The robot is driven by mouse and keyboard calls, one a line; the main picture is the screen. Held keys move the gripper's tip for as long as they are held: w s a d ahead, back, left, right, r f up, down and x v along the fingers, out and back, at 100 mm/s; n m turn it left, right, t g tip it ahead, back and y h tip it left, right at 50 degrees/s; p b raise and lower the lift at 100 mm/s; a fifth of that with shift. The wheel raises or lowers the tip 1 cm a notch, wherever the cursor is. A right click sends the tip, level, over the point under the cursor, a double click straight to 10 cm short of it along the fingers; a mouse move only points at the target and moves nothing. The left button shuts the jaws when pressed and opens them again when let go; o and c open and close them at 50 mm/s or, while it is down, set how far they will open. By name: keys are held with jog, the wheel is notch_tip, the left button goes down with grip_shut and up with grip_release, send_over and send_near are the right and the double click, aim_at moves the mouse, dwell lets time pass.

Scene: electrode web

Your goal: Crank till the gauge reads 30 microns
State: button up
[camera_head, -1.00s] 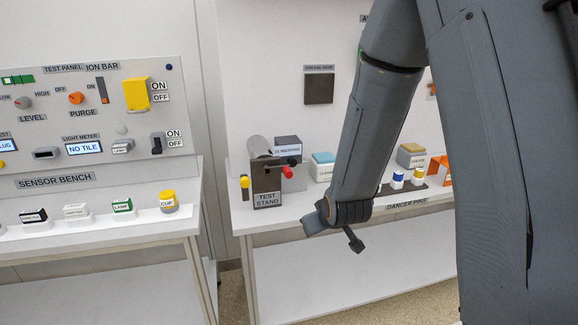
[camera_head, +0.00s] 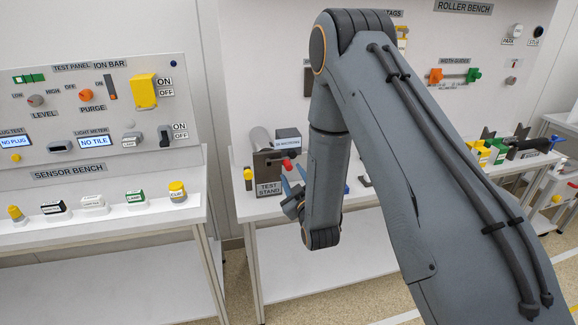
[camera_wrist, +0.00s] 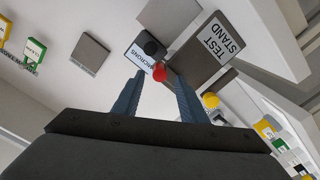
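The test stand (camera_head: 266,167) is a dark box with a "TEST STAND" label; it also shows in the wrist view (camera_wrist: 199,62). A red crank knob (camera_head: 288,164) sticks out at its upper right. The gauge box (camera_head: 287,143) beside it has a display ending in "MICRONS"; its number is too small to read surely. My gripper (camera_head: 292,184) is in front of the stand, below the knob. In the wrist view my gripper (camera_wrist: 158,82) is open, and the red knob (camera_wrist: 159,72) appears between its blue fingertips. Contact cannot be told.
A yellow knob (camera_head: 248,174) sits left of the stand, also in the wrist view (camera_wrist: 211,101). The sensor bench (camera_head: 100,240) with labelled blocks stands to the left. My arm hides much of the roller bench's middle. Floor shows between the benches.

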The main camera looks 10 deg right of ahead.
aim_at(289, 168)
jog(key=shift+w+a+p, duration=0.2)
jog(key=shift+w+p, duration=0.2)
jog(key=shift+w, duration=0.9)
jog(key=shift+w+a+p, duration=0.15)
jog(key=shift+w+p, duration=0.2)
jog(key=shift+w, duration=0.95)
grip_shut()
